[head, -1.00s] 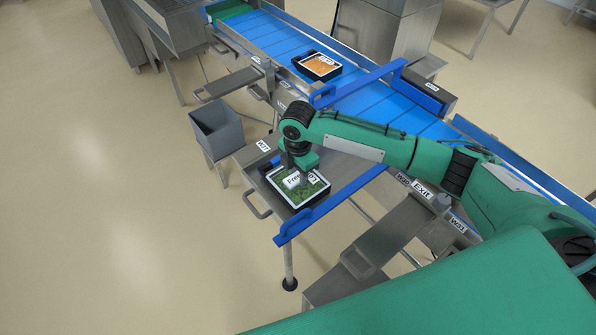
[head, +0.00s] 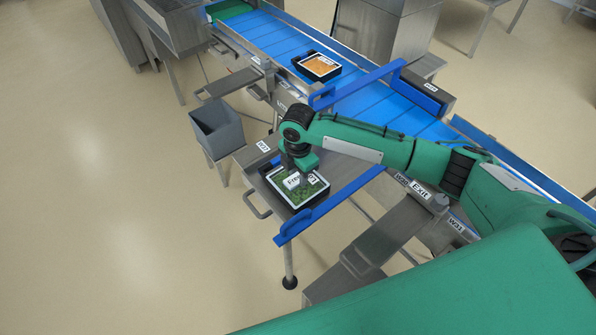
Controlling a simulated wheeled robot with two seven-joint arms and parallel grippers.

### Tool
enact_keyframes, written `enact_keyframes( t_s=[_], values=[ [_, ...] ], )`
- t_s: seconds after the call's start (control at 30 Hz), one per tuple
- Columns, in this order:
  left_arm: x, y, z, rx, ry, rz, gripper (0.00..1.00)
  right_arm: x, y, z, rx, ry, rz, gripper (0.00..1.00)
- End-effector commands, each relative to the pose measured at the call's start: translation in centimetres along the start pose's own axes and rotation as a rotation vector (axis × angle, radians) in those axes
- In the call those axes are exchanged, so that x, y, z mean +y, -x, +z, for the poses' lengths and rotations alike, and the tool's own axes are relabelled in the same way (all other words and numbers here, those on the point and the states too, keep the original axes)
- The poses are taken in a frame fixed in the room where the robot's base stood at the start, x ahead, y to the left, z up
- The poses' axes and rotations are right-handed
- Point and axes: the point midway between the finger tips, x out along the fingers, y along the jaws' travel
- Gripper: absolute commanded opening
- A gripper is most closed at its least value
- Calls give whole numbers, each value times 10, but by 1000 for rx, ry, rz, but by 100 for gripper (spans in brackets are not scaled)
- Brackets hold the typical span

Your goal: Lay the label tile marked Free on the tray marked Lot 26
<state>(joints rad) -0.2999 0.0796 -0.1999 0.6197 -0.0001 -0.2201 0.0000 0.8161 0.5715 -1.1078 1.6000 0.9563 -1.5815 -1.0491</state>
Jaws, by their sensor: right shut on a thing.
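The white label tile marked Free (head: 292,181) is at the tip of my right gripper (head: 300,176), whose jaws are shut on it. The tile is over a black tray (head: 316,200) with green contents and a white rim on the steel side table; I cannot tell whether it touches. The tray's own marking is mostly hidden by the gripper; only the end of it shows. A second black tray (head: 318,66) with orange contents and a white label lies on the blue conveyor; its marking is too small to read. My left gripper is not in view.
A blue guide bar (head: 330,205) runs along the near side of the tray. The blue conveyor (head: 352,98) passes behind. A grey bin (head: 218,130) stands to the left. Open floor lies at left.

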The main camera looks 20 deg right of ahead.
Motion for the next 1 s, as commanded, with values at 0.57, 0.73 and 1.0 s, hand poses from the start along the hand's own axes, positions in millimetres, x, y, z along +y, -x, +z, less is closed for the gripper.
enact_keyframes(
  t_s=[0.57, 0.73, 1.0],
  values=[
    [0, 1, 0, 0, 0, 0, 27, 0, 0, 0, 0, 0, 1, 57],
    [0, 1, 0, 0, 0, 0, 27, 0, 0, 0, 0, 0, 1, 47],
    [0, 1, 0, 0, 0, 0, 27, 0, 0, 0, 0, 0, 1, 43]
  ],
)
